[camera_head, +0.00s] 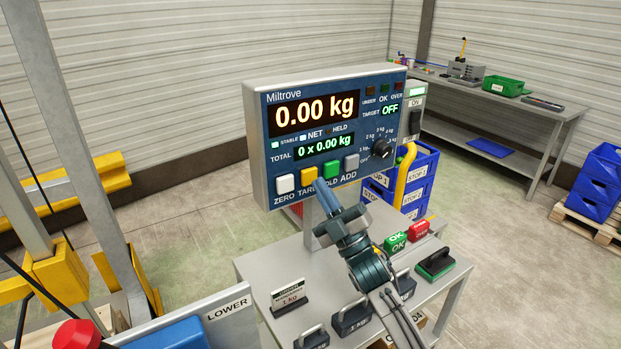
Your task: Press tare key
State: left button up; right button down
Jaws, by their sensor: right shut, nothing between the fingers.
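The blue weighing indicator (340,128) stands on a post and reads 0.00 kg, with total 0 x 0.00 kg and target OFF. The STABLE and NET lamps look lit. Its lower row holds a white ZERO key (285,184), the yellow TARE key (309,175), a green HOLD key (331,169) and a grey ADD key (351,163). My right gripper (321,184) is shut and empty. Its tips are just below and right of the TARE key, covering part of the TARE and HOLD labels. I cannot tell whether they touch the panel. My left gripper is out of view.
The grey bench (262,266) below carries weights (352,318), a 1 kg sign (289,297), green OK (396,243) and red (419,230) blocks, and a green-padded tool (436,263). Blue crates (412,180) stand behind.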

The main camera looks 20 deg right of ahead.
jog(key=s, duration=0.5)
jog(key=shift+d+b, duration=0.35)
jog(key=shift+b, duration=0.05)
dwell(0.5)
